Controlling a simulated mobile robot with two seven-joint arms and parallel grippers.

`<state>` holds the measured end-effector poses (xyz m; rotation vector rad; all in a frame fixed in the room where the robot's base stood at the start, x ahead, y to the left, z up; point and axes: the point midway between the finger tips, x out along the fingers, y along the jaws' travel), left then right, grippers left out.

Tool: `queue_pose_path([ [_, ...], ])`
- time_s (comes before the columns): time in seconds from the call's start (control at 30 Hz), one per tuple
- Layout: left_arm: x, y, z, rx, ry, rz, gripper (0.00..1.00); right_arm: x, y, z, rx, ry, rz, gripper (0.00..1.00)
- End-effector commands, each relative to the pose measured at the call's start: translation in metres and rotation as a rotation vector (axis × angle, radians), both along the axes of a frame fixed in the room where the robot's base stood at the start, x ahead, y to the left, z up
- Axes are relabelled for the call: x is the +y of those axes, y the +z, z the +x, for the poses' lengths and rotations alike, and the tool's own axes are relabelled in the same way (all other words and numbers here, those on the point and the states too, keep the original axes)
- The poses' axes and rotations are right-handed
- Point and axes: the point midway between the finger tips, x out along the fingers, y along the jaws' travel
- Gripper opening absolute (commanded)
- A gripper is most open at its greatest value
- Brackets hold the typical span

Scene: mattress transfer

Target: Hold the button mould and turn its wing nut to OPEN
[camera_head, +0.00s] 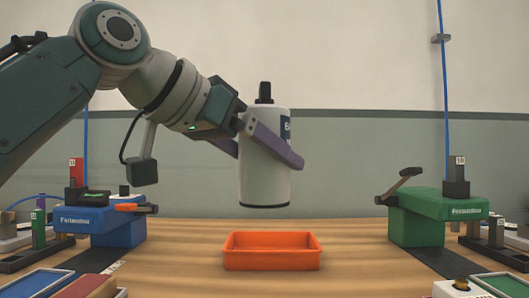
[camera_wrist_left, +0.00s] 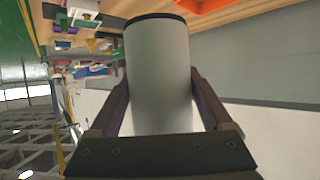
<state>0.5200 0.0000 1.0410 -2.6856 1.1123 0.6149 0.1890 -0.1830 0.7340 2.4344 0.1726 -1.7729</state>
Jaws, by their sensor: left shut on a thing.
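My left gripper (camera_head: 270,148) is shut on a white cylinder (camera_head: 265,180) with a black top and a dark blue label. It holds the cylinder upright in the air above an orange tray (camera_head: 272,262). In the left wrist view, the left gripper's two fingers (camera_wrist_left: 160,100) are on either side of the white cylinder (camera_wrist_left: 158,60), whose dark-rimmed end shows. I cannot make out a button mould or a wing nut for certain. My right gripper is not in view.
A blue machine (camera_head: 108,222) with an orange handle stands at the left of the wooden table. A green machine (camera_head: 425,228) with a dark lever stands at the right. The orange tray looks empty. Bare table lies on both sides of it.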

Motion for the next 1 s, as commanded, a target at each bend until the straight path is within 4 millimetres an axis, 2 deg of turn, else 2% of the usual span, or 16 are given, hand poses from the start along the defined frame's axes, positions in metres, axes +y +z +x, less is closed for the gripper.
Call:
queue_pose_path([
  [1.0,0.0,-0.027,0.0,-0.006,-0.001,-0.003,0.0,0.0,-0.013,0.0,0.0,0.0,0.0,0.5],
])
